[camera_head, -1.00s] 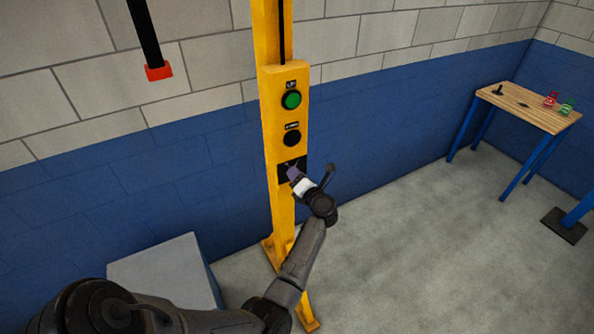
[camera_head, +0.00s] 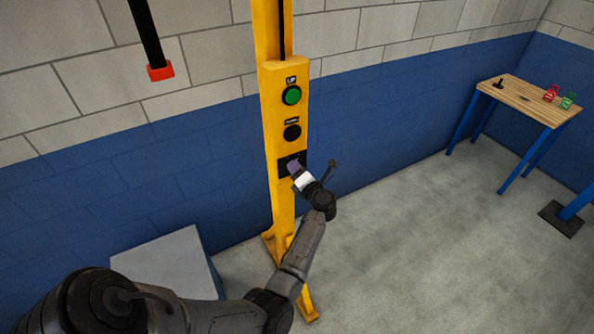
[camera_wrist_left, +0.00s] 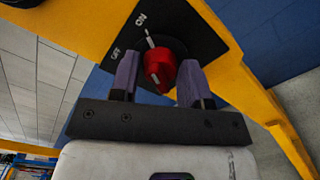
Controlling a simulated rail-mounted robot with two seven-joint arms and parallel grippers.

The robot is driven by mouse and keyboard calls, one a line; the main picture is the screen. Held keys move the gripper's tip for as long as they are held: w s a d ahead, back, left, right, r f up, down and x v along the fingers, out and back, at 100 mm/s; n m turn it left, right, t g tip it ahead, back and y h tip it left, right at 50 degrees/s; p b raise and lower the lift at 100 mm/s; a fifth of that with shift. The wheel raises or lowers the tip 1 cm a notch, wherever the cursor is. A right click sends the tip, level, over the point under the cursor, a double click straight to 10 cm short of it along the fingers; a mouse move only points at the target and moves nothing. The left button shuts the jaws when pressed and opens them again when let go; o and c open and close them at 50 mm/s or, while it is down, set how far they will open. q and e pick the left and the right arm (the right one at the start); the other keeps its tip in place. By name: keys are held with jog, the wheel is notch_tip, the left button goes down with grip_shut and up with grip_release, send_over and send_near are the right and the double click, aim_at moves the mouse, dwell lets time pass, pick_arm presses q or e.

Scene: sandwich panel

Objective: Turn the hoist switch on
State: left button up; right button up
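The hoist switch is a red knob (camera_wrist_left: 159,67) on a black plate (camera_wrist_left: 177,25) marked ON and OFF. A white mark at the knob's upper end lies near the ON label. Small gaps seem to show between fingers and knob. In the head view, my left gripper (camera_head: 294,167) is at the switch plate, low on the yellow control post (camera_head: 283,215), and hides the knob. My right gripper is not in view.
Above the switch plate are a black button (camera_head: 292,132) and a green button (camera_head: 292,95). A grey box (camera_head: 165,263) stands left of the post. A wooden table (camera_head: 530,98) with small items stands far right. Open floor lies between.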

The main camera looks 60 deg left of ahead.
pick_arm(q)
jog(key=o, duration=0.3)
jog(key=d+b, duration=0.1)
jog(key=d, duration=1.1)
jog(key=shift+s, duration=0.3)
jog(key=shift+r, duration=0.1)
